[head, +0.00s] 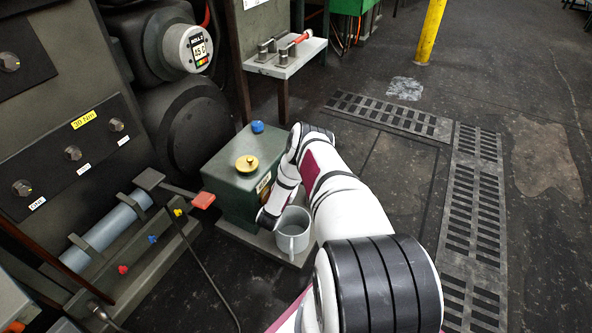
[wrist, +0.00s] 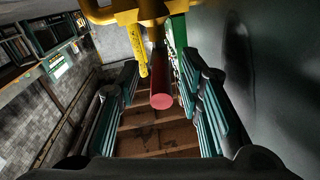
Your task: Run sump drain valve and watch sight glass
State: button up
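In the wrist view my gripper (wrist: 163,98) is open, with a finger on each side of a red-ended rod (wrist: 161,100). The rod lies below a yellow fitting (wrist: 130,14). Gaps show on both sides. I cannot make out a sight glass.
A red-ended lever (head: 203,200) juts out left of the box, above a black cable. A control panel (head: 72,153) with knobs stands at left. A small bench (head: 285,62) is behind. Floor grates (head: 475,200) and open floor lie right.

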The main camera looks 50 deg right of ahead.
jog(key=v, duration=1.1)
jog(key=shift+a, duration=0.3)
